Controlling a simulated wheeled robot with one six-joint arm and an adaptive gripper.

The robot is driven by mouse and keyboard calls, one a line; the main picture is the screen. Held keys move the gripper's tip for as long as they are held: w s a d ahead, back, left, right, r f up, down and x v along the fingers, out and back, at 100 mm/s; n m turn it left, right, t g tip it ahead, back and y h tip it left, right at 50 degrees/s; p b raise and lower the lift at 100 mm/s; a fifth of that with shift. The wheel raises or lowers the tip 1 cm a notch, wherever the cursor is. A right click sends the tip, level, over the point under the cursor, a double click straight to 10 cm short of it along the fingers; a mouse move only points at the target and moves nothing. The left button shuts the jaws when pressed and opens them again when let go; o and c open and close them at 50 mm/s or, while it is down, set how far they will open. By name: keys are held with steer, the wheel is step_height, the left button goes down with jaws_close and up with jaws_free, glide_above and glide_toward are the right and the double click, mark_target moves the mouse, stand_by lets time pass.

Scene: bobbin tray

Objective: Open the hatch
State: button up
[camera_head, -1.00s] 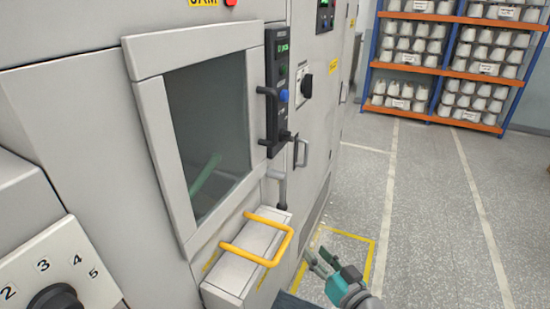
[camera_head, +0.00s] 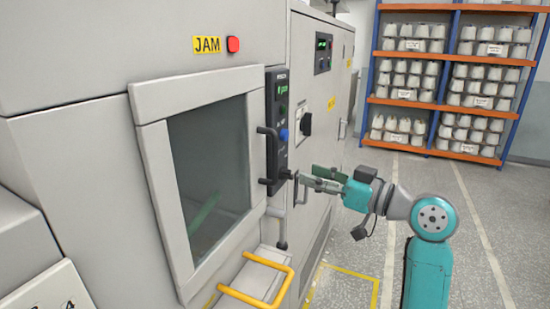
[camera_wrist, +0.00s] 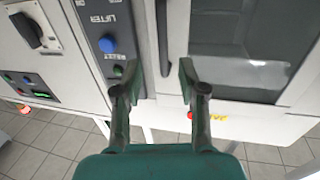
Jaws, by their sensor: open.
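The hatch (camera_head: 150,150) is a pale framed door with a dark glass pane on the machine front, and it looks closed. A black vertical bar handle (camera_head: 270,155) stands at its right edge. In the wrist view the dark handle (camera_wrist: 163,38) runs down from the top edge between the fingertips, beside the hatch glass (camera_wrist: 245,45). My gripper (camera_head: 310,180) is raised just right of the handle's lower end. Its jaws (camera_wrist: 160,72) are apart, one on each side of the handle's line; I cannot tell whether they touch it.
A black control strip (camera_head: 279,120) with a blue button stands right beside the handle. A yellow rail (camera_head: 268,300) juts from a ledge below the hatch. A red button (camera_head: 233,44) sits by the JAM label. Bobbin shelves (camera_head: 420,100) stand at the back, with open floor before them.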

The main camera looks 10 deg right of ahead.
mark_target(275, 158)
steer(key=shift+n, duration=0.3)
steer(key=x, duration=0.3)
steer(key=r+x, duration=0.1)
steer(key=x, duration=0.6)
steer(key=shift+w+a+r, duration=0.1)
steer(key=shift+a+r, duration=0.15)
steer(key=shift+a, duration=0.1)
jaws_close()
